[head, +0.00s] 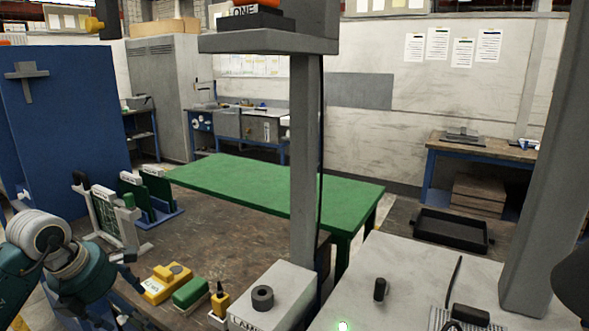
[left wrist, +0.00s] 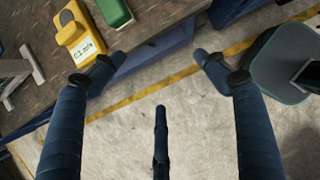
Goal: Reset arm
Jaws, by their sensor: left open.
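My left gripper (left wrist: 156,75) is open and empty in the left wrist view, its dark blue fingers spread over bare concrete floor beside the table edge. In the head view my left arm comes in at the lower left, with the dark gripper (head: 122,285) low by the brown table's near edge, left of a yellow device. A grey upright post (head: 304,160) carries a wide grey head (head: 268,42) at the top; I cannot tell whether this is the arm of the task. My right gripper is not in view.
The yellow device (head: 167,283) also shows in the wrist view (left wrist: 80,38), beside a green block (head: 190,292). A framed board (head: 112,215) stands on the brown table. A white-grey box (head: 285,292) holds a dark ring (head: 262,297). A stool-like seat (left wrist: 285,68) stands on the floor.

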